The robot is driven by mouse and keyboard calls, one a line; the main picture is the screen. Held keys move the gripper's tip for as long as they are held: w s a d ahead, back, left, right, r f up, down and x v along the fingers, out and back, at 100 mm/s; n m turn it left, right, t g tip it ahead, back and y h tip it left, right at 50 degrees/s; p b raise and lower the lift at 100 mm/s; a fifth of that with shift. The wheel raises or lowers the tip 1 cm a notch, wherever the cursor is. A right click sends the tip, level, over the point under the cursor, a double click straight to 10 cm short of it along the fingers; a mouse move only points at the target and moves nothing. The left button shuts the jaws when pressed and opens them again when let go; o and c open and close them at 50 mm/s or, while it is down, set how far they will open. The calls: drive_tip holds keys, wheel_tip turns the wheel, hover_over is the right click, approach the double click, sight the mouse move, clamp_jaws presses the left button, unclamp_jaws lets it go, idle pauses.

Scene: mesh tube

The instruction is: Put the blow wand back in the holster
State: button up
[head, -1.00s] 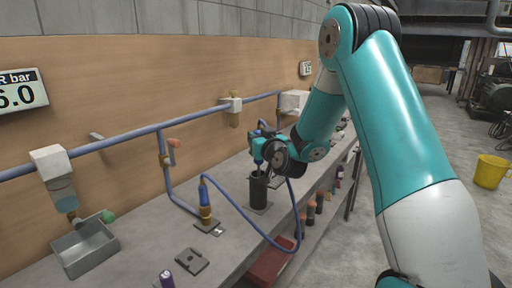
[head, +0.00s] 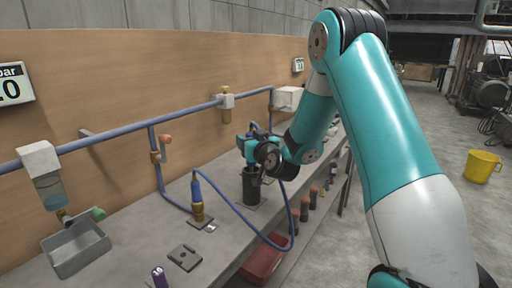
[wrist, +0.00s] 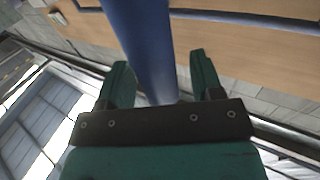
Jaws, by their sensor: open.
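The black cylindrical holster (head: 251,188) stands on a small plate on the bench in the head view. My gripper (head: 246,147) is just above its mouth, jaws open. In the wrist view a blue round tube (wrist: 148,45) passes between my open gripper fingers (wrist: 160,85), with gaps beside it. It seems to be the blow wand or its hose; I cannot tell which. Whether the wand's tip sits inside the holster is hidden by my gripper and wrist. The blue hose (head: 240,213) loops from a blue-and-brass fitting (head: 198,198) on the bench past the holster.
A blue pipe (head: 110,140) runs along the wooden back panel, with a valve and regulators. A metal tray (head: 76,248) and a dark plate (head: 185,257) lie on the bench at left. A red box (head: 264,260) and several dark bottles are below the bench edge.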

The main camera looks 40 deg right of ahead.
drive_tip(key=s+a+b, duration=0.2)
drive_tip(key=s+b, duration=0.6)
drive_tip(key=s, duration=0.2)
drive_tip(key=s+a+f+n+g+y, duration=0.25)
drive_tip(key=s+a+g+y, duration=0.2)
drive_tip(key=a, duration=0.55)
drive_tip(key=s+a+f+n+g+y, duration=0.2)
drive_tip(key=s+a+n+g+y, duration=0.25)
drive_tip(key=a, duration=0.65)
drive_tip(key=s+a+f+n+g, duration=0.1)
drive_tip(key=s+g, duration=0.3)
drive_tip(key=s, duration=0.4)
drive_tip(key=s+a+f+n+g+h, duration=0.1)
drive_tip(key=s+a+g, duration=0.2)
drive_tip(key=s, duration=0.6)
drive_tip(key=shift+s+g+h+b, duration=0.15)
drive_tip(key=shift+g+h+b, duration=0.15)
drive_tip(key=shift+g, duration=0.6)
drive_tip(key=shift+a, duration=0.1)
